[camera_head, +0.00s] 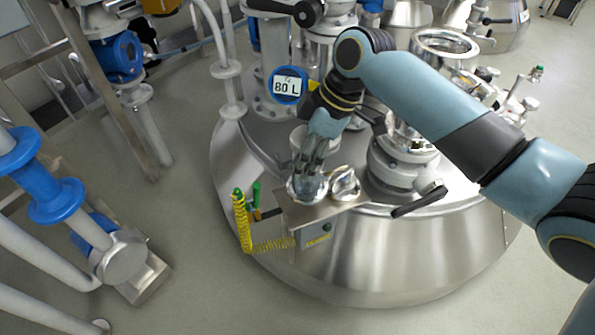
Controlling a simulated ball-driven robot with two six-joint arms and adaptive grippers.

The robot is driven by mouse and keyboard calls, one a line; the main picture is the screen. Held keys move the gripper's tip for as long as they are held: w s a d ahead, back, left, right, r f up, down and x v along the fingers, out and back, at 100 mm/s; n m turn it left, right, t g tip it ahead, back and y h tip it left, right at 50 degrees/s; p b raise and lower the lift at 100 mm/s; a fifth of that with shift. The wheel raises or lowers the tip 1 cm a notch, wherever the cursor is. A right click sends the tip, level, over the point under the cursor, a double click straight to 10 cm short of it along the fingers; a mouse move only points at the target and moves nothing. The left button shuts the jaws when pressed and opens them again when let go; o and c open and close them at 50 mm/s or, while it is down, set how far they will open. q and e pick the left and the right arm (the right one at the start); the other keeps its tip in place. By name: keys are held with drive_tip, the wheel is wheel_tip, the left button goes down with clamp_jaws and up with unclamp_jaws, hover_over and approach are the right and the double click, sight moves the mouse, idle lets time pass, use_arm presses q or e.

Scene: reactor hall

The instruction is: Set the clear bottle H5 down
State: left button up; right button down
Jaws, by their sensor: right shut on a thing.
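My right arm comes in from the right, and its gripper (312,168) points down over a small metal shelf at the front of the steel vessel. The gripper is shut on the clear bottle (308,188), which shows as a glassy shape at and below the fingertips. The fingers hide much of the bottle, and its label cannot be read. I cannot tell whether its base touches the shelf (325,211). My left gripper is not in view.
A shiny rounded metal item (344,183) is close to the right of the bottle. A yellow coiled cable (243,222) hangs at the shelf's left. A black-handled valve (420,200) is to the right. Blue-flanged pipes (50,195) stand left.

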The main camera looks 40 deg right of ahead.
drive_tip(key=shift+w+a+f, duration=0.15)
drive_tip(key=shift+a+f, duration=0.2)
drive_tip(key=shift+a, duration=0.2)
wheel_tip(320, 180, down, 4)
drive_tip(key=shift+r+b, duration=0.15)
drive_tip(key=shift+b, duration=0.65)
drive_tip(key=shift+f, duration=0.2)
drive_tip(key=shift+r, duration=0.15)
drive_tip(key=shift+c, duration=1)
unclamp_jaws()
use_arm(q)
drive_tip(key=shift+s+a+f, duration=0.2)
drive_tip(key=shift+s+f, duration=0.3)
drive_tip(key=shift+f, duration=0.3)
